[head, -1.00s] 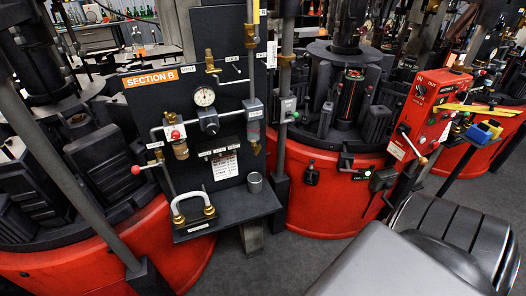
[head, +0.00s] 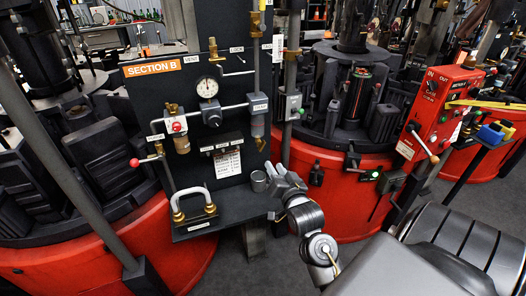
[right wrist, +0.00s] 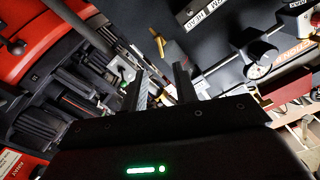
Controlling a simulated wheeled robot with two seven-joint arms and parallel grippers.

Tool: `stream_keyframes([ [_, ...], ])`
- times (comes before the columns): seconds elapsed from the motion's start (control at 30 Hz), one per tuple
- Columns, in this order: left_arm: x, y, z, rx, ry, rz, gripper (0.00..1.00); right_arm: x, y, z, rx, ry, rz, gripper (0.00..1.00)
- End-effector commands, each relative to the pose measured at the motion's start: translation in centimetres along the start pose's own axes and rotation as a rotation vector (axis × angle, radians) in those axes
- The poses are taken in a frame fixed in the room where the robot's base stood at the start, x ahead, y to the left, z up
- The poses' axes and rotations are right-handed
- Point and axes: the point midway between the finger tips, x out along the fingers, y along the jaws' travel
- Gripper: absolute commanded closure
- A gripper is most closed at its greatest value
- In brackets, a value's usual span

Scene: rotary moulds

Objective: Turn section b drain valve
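The Section B panel (head: 225,110) is a dark upright board with a gauge (head: 207,87), pipes and brass valves. I cannot read a drain label. A small brass fitting (head: 260,143) sits under the grey bowl (head: 257,122) at the panel's right side; another bowl with brass (head: 181,143) hangs at left. My right gripper (head: 272,172) is just below and right of that right-hand fitting, apart from it. In the right wrist view its two fingers (right wrist: 160,72) stand apart with nothing between them; a brass piece (right wrist: 158,43) shows beyond the tips. My left gripper is not visible.
A grey post (head: 290,110) stands right of the panel. A red control box (head: 436,110) is farther right.

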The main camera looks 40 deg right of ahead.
Motion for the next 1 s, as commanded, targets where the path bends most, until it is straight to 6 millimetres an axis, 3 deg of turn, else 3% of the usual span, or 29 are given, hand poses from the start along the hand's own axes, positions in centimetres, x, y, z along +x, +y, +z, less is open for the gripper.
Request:
stream_keyframes([
  [0.17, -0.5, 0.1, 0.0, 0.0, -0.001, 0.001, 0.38, 1.7, -0.1, -0.1, -0.001, 0.0, -0.001, 0.71],
  [0.6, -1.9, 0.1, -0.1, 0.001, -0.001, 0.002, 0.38, 9.2, -0.1, 0.0, -0.002, -0.001, -0.001, 0.71],
  [1.0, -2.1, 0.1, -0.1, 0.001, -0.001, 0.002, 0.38, 10.7, 0.0, 0.1, -0.002, -0.002, 0.0, 0.71],
])
